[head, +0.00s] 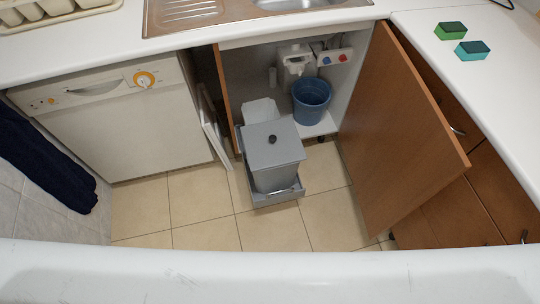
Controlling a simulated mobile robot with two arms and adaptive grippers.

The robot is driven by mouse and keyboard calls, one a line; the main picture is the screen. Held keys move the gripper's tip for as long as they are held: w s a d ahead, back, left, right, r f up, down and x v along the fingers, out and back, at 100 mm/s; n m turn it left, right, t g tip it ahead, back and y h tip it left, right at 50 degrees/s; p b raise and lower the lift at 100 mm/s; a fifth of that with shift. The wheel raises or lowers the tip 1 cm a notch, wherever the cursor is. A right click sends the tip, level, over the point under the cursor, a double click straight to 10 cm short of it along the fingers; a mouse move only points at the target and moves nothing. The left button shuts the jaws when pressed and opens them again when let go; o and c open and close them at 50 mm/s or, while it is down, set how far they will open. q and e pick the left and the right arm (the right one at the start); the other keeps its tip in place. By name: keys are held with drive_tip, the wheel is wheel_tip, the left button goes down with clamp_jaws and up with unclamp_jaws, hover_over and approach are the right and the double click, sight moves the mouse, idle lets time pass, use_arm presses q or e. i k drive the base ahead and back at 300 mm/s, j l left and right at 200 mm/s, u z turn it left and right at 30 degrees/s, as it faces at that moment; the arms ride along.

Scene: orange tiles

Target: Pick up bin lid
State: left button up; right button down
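The bin lid (286,153) is a grey square plate with a small dark knob (272,139) at its middle. It sits on top of the grey bin (273,180), covering its opening. The bin stands on a grey pull-out tray (293,193) that sticks out of the open cupboard under the sink. Neither of my grippers shows in the head view.
The open brown cupboard door (400,130) stands to the right of the bin. A blue bucket (311,102) is inside the cupboard behind it. A white dishwasher (120,120) is at left. Tiled floor (205,208) in front is clear. Two sponges lie on the right counter.

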sight(276, 143)
drive_tip(key=i+j, duration=0.5)
drive_tip(key=j, duration=0.2)
drive_tip(key=i+j+z, duration=0.2)
drive_tip(key=z, duration=0.25)
drive_tip(key=i+j+z, duration=0.1)
drive_tip(key=j+z, duration=0.7)
drive_tip(key=z, duration=0.6)
drive_tip(key=i+j, duration=0.05)
